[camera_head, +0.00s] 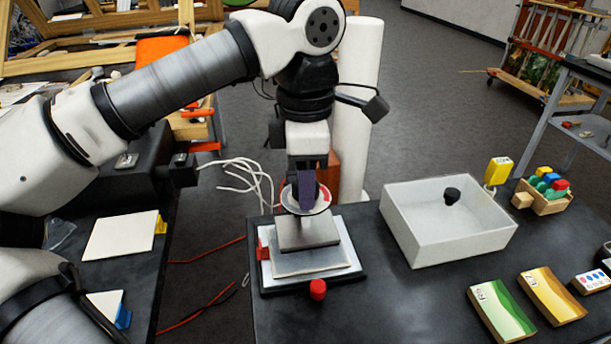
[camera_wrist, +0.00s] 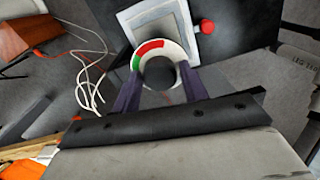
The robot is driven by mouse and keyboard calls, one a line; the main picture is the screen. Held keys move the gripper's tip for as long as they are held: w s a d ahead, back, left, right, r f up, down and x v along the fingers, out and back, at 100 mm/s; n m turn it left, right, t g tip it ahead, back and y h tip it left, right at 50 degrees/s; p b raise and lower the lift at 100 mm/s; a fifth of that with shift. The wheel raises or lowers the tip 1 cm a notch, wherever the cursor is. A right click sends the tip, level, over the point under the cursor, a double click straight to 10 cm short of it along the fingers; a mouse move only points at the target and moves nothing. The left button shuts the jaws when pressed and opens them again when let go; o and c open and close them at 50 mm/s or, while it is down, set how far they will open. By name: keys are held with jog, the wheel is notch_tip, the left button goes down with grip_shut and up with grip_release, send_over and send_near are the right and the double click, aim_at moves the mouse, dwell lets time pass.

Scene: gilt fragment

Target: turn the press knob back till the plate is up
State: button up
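The press (camera_head: 355,283) stands on the dark table, with a grey upper plate (camera_head: 308,233) under a round dial and a pale sheet (camera_head: 310,262) below. I cannot tell whether there is a gap under the plate. The dial (camera_wrist: 151,47) is white with a red and a green arc. The round black press knob (camera_wrist: 159,74) is at its centre. My gripper (camera_wrist: 160,76) is above the dial, its purple fingers apart on either side of the knob, with dial visible between. Contact with the knob is not clear. In the head view my gripper (camera_head: 306,200) hides most of the knob.
A red button (camera_head: 318,289) is at the press's front edge. A white open box (camera_head: 445,245) with a black item stands to the right. Green (camera_head: 502,311) and yellow (camera_head: 552,296) cards lie in front. White cables (camera_head: 240,178) hang behind left.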

jog(key=shift+o, duration=1.3)
jog(key=shift+r, duration=0.1)
notch_tip(320, 180, up, 14)
jog(key=p, duration=0.1)
jog(key=shift+f, duration=0.2)
